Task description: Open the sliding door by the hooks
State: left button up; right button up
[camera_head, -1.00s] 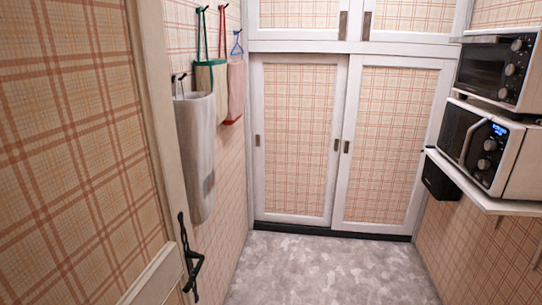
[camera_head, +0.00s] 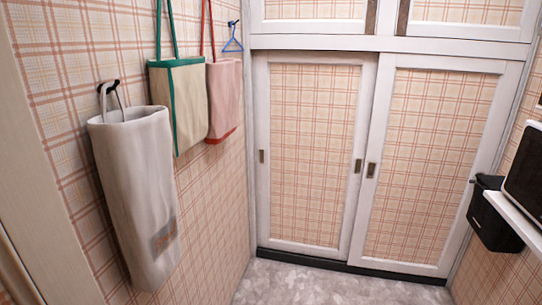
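Ahead in the head view are two white-framed sliding doors with plaid panels, both shut. The left sliding door (camera_head: 304,150) has a small dark recessed pull (camera_head: 262,156) at its left edge and another (camera_head: 358,166) at its right edge. The right sliding door (camera_head: 428,160) has a pull (camera_head: 371,170) on its left edge. On the left wall, a dark hook (camera_head: 108,88) holds a white bag (camera_head: 138,190). A blue hanger (camera_head: 233,40) hangs from another hook (camera_head: 233,23) near the doors. Neither of my grippers is in view.
A beige and green bag (camera_head: 178,105) and a pink bag (camera_head: 224,98) also hang on the left wall. At right, a shelf (camera_head: 520,218) carries an appliance, with a black box (camera_head: 492,215) beside it. The grey floor (camera_head: 300,285) before the doors is clear.

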aim_at(313, 110)
jog(key=i+l, duration=0.35)
jog(key=i, duration=0.2)
jog(key=i+l+u, duration=0.1)
jog(key=i+l, duration=0.2)
jog(key=i, duration=0.2)
jog(key=i+l+z, duration=0.15)
jog(key=i, duration=0.55)
jog(key=i+l+z, duration=0.15)
jog(key=i, duration=0.5)
